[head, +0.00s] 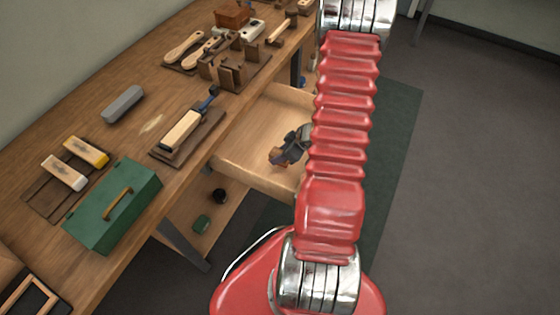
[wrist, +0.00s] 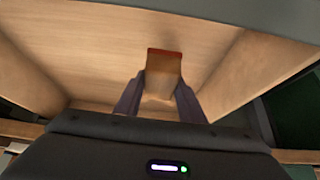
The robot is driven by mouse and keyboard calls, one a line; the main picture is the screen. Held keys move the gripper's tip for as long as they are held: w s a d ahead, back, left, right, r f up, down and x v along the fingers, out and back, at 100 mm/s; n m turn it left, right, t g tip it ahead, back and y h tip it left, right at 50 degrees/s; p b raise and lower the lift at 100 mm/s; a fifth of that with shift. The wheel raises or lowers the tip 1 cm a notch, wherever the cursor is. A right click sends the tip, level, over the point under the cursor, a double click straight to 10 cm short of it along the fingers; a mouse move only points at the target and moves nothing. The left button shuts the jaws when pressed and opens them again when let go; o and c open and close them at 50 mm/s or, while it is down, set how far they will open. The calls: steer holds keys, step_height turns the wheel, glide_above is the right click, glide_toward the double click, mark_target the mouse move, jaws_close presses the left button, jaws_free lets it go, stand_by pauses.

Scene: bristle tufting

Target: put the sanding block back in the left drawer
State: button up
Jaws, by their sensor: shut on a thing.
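The sanding block (wrist: 163,70) is a small tan block with a dark red edge, held between the two fingers of my gripper (wrist: 160,92) in the wrist view. In the head view the block (head: 276,156) shows as a small brown piece at the tip of my gripper (head: 284,151). My gripper is shut on it, over the inside of a pulled-out, pale wooden drawer (head: 247,179). The drawer's floor (wrist: 100,50) and side walls surround the block in the wrist view. I cannot tell whether the block touches the floor. My arm hides the drawer's right part.
The workbench carries a green toolbox (head: 108,217), a grey block (head: 123,104), a brush on a board (head: 186,128), yellow and white blocks, and several wooden tools at the back. Open floor lies to the right.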

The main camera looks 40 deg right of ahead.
steer(key=shift+f, duration=0.1)
steer(key=shift+f, duration=2)
steer(key=shift+f, duration=0.1)
steer(key=o, duration=1)
steer(key=v, duration=1.2)
